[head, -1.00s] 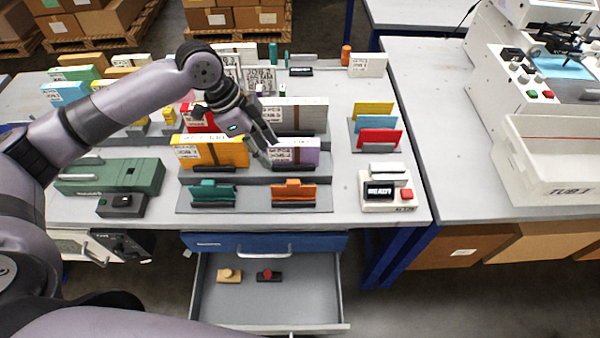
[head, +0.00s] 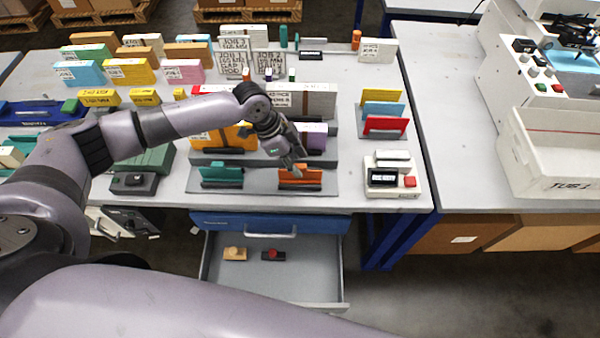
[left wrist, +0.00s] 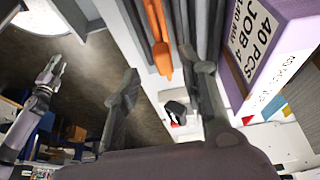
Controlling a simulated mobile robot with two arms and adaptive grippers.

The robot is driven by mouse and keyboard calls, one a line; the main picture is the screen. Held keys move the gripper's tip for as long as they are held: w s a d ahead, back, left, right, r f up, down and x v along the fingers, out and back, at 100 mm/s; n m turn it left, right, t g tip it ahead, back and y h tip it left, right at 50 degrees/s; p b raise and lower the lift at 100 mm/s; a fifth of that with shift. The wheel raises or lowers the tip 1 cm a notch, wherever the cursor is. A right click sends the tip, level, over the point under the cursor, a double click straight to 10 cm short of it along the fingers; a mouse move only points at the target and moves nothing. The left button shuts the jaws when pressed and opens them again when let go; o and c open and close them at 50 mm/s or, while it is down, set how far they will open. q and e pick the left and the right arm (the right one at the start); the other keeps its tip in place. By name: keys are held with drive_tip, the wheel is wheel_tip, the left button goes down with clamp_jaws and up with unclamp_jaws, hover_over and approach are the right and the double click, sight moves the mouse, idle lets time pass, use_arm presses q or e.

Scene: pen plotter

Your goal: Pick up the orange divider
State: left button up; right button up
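The orange divider (head: 300,178) stands in the front row of the grey stepped rack (head: 262,183), right of a teal divider (head: 221,175). My left gripper (head: 293,164) is just above and behind it, pointing down, and partly covers its top edge. In the left wrist view the orange divider (left wrist: 157,38) shows ahead of the fingertips. The two fingers of my left gripper (left wrist: 160,62) are apart with nothing between them.
A device with a red button (head: 393,178) is to the right. An open drawer (head: 318,270) juts out below the table edge. Colored cards (head: 384,126) stand in a holder at right.

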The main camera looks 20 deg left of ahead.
sight(298, 165)
use_arm(q)
drive_tip(key=x, duration=0.2)
drive_tip(key=p+x, duration=0.1)
drive_tip(key=x, duration=0.1)
drive_tip(key=shift+w+a+f, duration=0.15)
drive_tip(key=shift+w+a, duration=0.05)
drive_tip(key=shift+w, duration=0.05)
clamp_jaws()
idle(0.4)
